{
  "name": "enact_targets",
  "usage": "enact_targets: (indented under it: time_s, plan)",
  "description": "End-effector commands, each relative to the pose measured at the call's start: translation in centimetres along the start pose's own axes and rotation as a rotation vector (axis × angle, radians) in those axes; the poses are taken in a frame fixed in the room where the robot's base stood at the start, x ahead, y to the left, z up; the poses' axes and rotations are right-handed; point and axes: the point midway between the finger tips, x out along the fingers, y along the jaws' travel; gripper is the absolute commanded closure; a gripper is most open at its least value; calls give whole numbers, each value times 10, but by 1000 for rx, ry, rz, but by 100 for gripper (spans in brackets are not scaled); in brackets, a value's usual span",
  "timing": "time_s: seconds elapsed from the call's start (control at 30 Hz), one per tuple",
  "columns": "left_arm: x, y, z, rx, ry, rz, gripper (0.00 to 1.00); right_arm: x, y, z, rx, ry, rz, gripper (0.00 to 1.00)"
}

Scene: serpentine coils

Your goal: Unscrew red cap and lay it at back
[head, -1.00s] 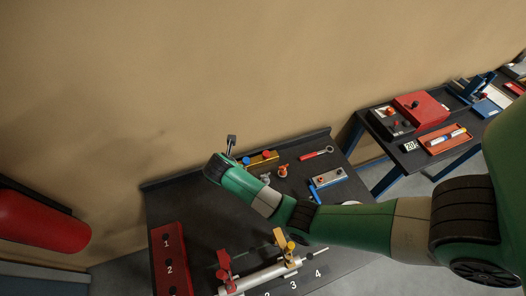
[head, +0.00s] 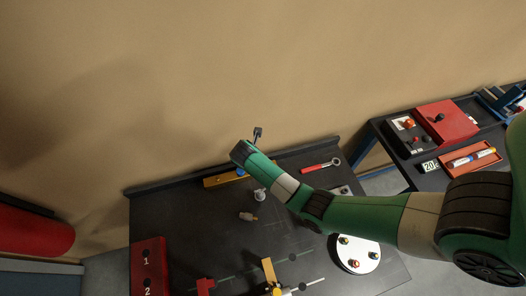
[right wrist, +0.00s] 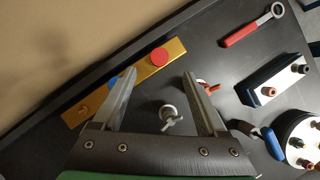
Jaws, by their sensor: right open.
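The red cap (right wrist: 159,56) is round and sits on a gold bar (right wrist: 174,47) near the back edge of the table, in the right wrist view. A blue part (right wrist: 115,80) on the same bar is partly covered by the left finger. My right gripper (right wrist: 160,74) is open and empty, its fingers spread, with the cap just beyond and between the fingertips in the picture. Whether they touch the bar I cannot tell. In the head view my right arm hides the cap, and the gold bar (head: 214,182) shows left of it. My left gripper is out of view.
A silver fitting (right wrist: 170,115) stands near the bar. A red-handled wrench (head: 322,166) lies right of it. A white disc with knobs (head: 372,262) and a numbered red block (head: 147,251) stand further forward. Dark table lies bare at left (head: 180,215).

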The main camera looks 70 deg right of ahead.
Motion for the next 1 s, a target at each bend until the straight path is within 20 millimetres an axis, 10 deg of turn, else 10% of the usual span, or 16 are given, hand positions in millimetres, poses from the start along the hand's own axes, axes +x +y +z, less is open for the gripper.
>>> enact_targets:
  time_s: [0.6, 0.87, 1.0]
  plan:
    - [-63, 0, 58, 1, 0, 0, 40, 91, 0, -2, 1, 1, -1, 25]
    - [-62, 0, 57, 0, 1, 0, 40, 93, 0, 0, 0, 0, 1, 25]
    - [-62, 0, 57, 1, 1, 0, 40, 93, 0, 0, 0, 0, 1, 47]
